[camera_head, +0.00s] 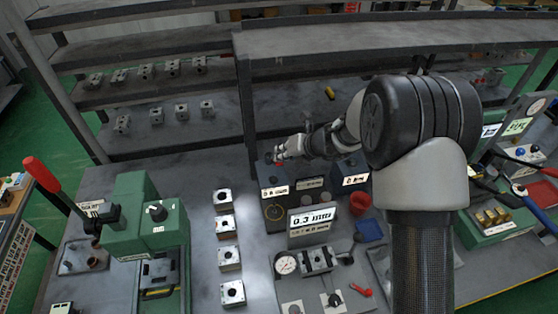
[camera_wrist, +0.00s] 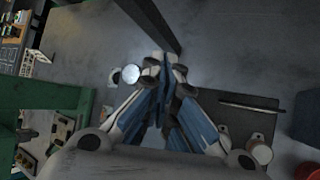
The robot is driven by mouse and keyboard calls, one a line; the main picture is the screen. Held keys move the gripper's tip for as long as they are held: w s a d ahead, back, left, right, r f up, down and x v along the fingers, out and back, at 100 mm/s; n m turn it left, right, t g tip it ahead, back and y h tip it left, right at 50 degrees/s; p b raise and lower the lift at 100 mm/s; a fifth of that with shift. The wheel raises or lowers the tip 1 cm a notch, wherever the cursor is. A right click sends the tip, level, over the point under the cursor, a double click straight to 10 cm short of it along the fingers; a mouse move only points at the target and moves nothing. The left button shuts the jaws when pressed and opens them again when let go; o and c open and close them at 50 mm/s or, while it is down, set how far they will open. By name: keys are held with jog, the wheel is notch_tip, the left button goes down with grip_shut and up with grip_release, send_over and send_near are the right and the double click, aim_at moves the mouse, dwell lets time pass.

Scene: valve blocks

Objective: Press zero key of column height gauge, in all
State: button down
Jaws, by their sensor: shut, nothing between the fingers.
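My gripper (camera_head: 279,156) is shut and empty in the head view, above the back edge of a dark grey box (camera_head: 274,182) with a white label. In the wrist view its fingertips (camera_wrist: 166,68) are together, beside a pale round disc (camera_wrist: 131,74) and near a dark upright bar (camera_wrist: 152,22). A labelled display (camera_head: 312,217) reading about 0.3 mm stands in front of the dark boxes. I cannot tell for sure which piece is the column height gauge, nor make out its zero key. Contact between the fingertips and anything is not clear.
A green press with a red-handled lever (camera_head: 42,175) stands at left. Several metal valve blocks (camera_head: 228,258) form a row on the bench. A dial gauge (camera_head: 286,264), red cup (camera_head: 360,203) and blue tray (camera_head: 369,230) lie centre right. Shelf posts (camera_head: 245,110) rise behind.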

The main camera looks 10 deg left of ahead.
jog(key=shift+f, duration=0.55)
jog(key=shift+s+r+p, duration=0.1)
jog(key=shift+r+p, duration=0.8)
jog(key=shift+p, duration=0.05)
notch_tip(320, 180, up, 5)
jog(key=p, duration=0.5)
jog(key=shift+r, duration=0.2)
jog(key=shift+f, duration=0.1)
jog(key=shift+d+f, duration=0.1)
